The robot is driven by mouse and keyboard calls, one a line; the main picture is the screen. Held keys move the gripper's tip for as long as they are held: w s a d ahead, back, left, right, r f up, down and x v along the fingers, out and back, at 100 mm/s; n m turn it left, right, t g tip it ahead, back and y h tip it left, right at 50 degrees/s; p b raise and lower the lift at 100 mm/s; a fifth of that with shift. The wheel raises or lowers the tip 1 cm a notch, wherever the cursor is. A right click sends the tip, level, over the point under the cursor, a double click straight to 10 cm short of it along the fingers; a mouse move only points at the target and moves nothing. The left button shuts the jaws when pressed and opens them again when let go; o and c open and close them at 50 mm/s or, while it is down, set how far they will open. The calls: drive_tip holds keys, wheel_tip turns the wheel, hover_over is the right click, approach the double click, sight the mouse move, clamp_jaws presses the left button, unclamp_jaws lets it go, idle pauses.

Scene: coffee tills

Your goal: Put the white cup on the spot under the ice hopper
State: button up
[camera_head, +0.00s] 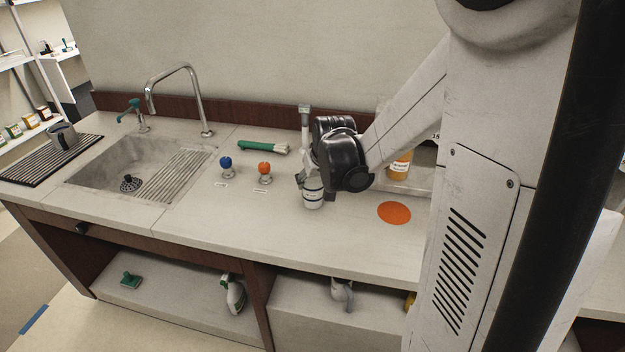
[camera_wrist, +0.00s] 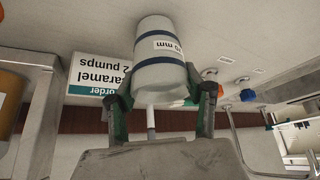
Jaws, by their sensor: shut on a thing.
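The white cup (camera_head: 313,195) has dark blue bands and stands out below my gripper over the counter. In the wrist view the white cup (camera_wrist: 160,75) fills the space between the fingers, with a label ending in "mm". My gripper (camera_wrist: 163,92) is shut on its sides. I cannot tell whether the cup's base touches the counter. A flat orange round spot (camera_head: 394,213) lies on the counter to the right of the cup, apart from it and empty. I cannot make out an ice hopper; my arm and column hide much of the right side.
A bottle with orange contents (camera_head: 400,167) stands behind the spot. A blue knob (camera_head: 226,163), an orange knob (camera_head: 264,169) and a green-handled tool (camera_head: 262,147) are left of the cup. An order card (camera_wrist: 98,76) reads caramel, 2 pumps. The sink (camera_head: 128,160) is farther left.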

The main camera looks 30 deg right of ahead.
drive_tip(key=shift+f, duration=0.1)
drive_tip(key=o, duration=0.9)
drive_tip(key=shift+r, duration=0.25)
drive_tip(key=p+v, duration=0.2)
drive_tip(key=v, duration=1)
drive_tip(key=s+a+r, duration=0.1)
drive_tip(key=s+a, duration=0.4)
drive_tip(key=s+a+r+n, duration=0.1)
drive_tip(key=s+a, duration=0.4)
drive_tip(key=s+a+r+n+t+y, duration=0.1)
drive_tip(key=s+a, duration=0.4)
drive_tip(key=a, duration=0.1)
drive_tip(key=shift+s, duration=0.3)
drive_tip(key=shift+o, duration=0.8)
drive_tip(key=shift+s+a, duration=0.1)
drive_tip(key=shift+s, duration=0.05)
